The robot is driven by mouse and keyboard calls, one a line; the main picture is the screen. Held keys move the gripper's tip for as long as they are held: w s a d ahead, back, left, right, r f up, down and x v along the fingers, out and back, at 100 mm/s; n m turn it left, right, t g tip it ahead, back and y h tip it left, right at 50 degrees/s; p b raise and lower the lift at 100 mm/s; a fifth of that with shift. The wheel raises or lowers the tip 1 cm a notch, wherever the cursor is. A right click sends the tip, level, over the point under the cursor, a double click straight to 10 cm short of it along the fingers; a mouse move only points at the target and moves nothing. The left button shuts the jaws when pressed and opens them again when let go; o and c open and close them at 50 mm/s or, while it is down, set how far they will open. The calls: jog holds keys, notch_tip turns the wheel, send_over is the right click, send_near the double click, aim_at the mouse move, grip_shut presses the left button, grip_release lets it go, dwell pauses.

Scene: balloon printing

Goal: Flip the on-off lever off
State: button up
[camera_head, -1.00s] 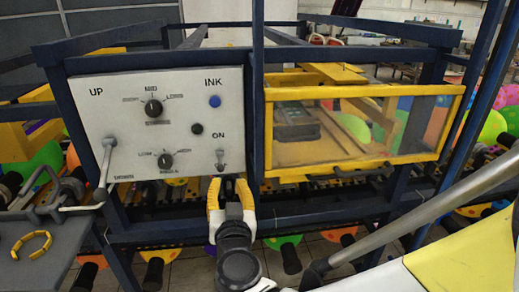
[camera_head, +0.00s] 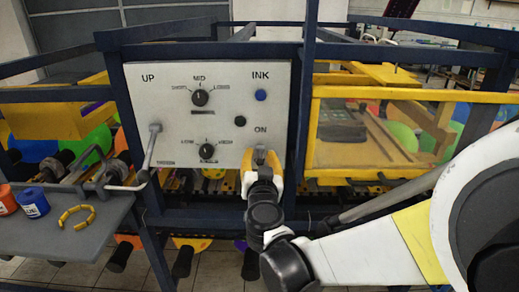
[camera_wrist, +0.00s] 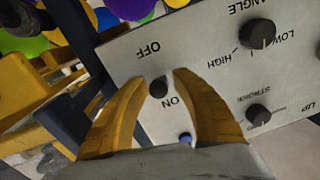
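The on-off lever (camera_wrist: 158,88) shows in the wrist view as a dark round knob on the pale panel, between the ON and OFF labels, which appear upside down. My gripper (camera_wrist: 159,76) is open, with one yellow finger on each side of the lever. I see a gap on both sides, so the fingers do not look closed on it. In the head view my gripper (camera_head: 261,158) is at the lower right of the control panel (camera_head: 215,125), just under the ON label. It mostly hides the lever and the OFF label there.
A long UP lever (camera_head: 151,150) is at the panel's left. A yellow-framed window (camera_head: 370,90) is to the right. A grey side table (camera_head: 60,235) with ink bottles (camera_head: 33,203) is at left.

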jog(key=shift+c, duration=0.5)
grip_shut()
jog(key=shift+f+t+b, duration=0.4)
jog(key=shift+b, duration=0.7)
jog(key=shift+t+b, duration=0.5)
jog(key=shift+b, duration=0.35)
jog(key=shift+r, duration=0.15)
jog(key=shift+o, duration=0.5)
grip_release()
